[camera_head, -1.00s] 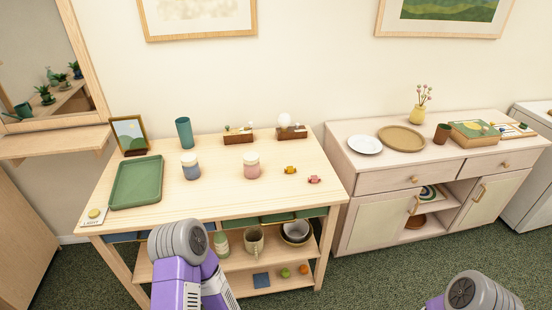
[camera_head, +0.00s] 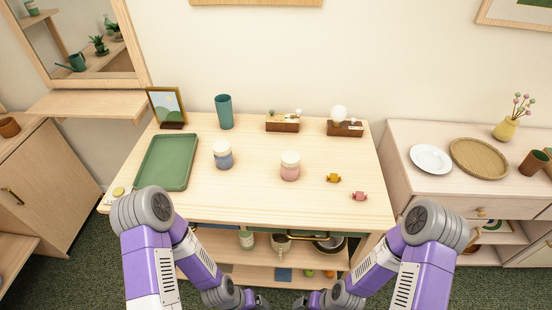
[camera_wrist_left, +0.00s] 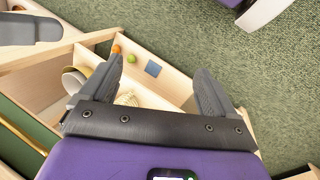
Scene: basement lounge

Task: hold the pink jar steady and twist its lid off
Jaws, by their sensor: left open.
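The pink jar (camera_head: 290,172) stands upright on the wooden table (camera_head: 250,200), right of the middle, with a pale lid (camera_head: 290,158) on top. Neither gripper touches it. My left gripper (camera_wrist_left: 160,75) is open and empty in the left wrist view, pointing down over the table's lower shelves. In the head view both my forearms bend down to the bottom edge in front of the table, below the jar. My right gripper is at most a dark sliver at that edge, so its fingers cannot be made out.
A blue jar (camera_head: 222,160) with a pale lid stands left of the pink one, beside a green tray (camera_head: 148,178). A yellow candy (camera_head: 334,178) and a pink candy (camera_head: 359,196) lie to the right. The table front is clear.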

